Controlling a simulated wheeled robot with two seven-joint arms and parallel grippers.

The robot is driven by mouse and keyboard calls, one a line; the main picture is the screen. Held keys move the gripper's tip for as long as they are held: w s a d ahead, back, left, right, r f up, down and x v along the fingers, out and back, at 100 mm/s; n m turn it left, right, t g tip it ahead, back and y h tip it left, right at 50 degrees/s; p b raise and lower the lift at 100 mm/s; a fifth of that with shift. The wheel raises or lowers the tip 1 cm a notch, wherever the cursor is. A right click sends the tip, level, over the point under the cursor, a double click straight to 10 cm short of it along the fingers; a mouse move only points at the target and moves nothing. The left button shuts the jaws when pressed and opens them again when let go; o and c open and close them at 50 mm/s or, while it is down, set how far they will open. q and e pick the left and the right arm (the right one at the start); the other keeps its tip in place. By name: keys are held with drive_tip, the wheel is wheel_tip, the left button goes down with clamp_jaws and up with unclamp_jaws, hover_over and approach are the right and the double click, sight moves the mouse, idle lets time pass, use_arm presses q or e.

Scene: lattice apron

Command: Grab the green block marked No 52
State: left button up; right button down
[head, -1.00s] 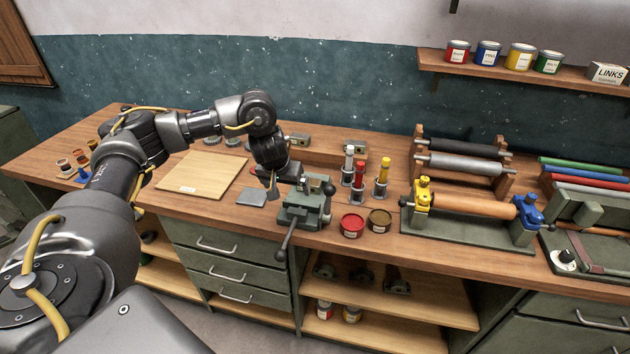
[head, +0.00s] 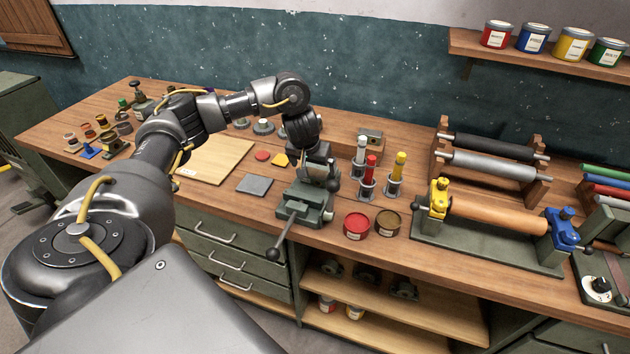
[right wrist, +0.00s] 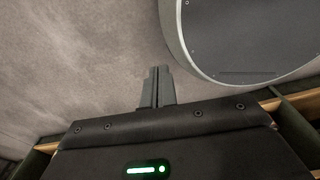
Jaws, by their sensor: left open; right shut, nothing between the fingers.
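I cannot make out a green block marked No 52 in either view; my left arm hides part of the bench. My left gripper (head: 318,170) is over the bench, just behind the green vise (head: 305,203) in the head view. Its fingers point down and are small and partly hidden, with nothing seen held in them. My right gripper (right wrist: 157,86) shows in the right wrist view, shut and empty, over a grey floor.
The wooden bench (head: 237,215) carries a pale board (head: 217,160), a grey plate (head: 254,184), and red and brown open tins (head: 357,226). Red and yellow tubes stand in holders right of the vise. A roller press (head: 490,215) stands farther right. Small jars (head: 85,130) sit far left.

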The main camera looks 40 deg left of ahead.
sight(315, 173)
use_arm(q)
drive_tip(key=shift+w+a+f, duration=0.1)
drive_tip(key=shift+w+f, duration=0.2)
drive_tip(key=shift+f, duration=0.35)
drive_tip(key=shift+a+f+b, duration=0.1)
drive_tip(key=shift+f+b, duration=0.2)
drive_tip(key=shift+f, duration=0.05)
drive_tip(key=b+x, duration=0.2)
drive_tip(key=x, duration=0.1)
drive_tip(key=shift+w+a+f, duration=0.2)
drive_tip(key=shift+w+f, duration=0.05)
drive_tip(key=shift+f, duration=0.05)
drive_tip(key=shift+w+a+f, duration=0.1)
drive_tip(key=shift+w+f, duration=0.15)
drive_tip(key=shift+f, duration=0.05)
drive_tip(key=shift+s+r, duration=0.1)
drive_tip(key=shift+r, duration=0.05)
drive_tip(key=c, duration=1.6)
use_arm(e)
drive_tip(key=f, duration=0.1)
drive_tip(key=w+f, duration=0.1)
drive_tip(key=f, duration=0.1)
drive_tip(key=shift+w, duration=0.25)
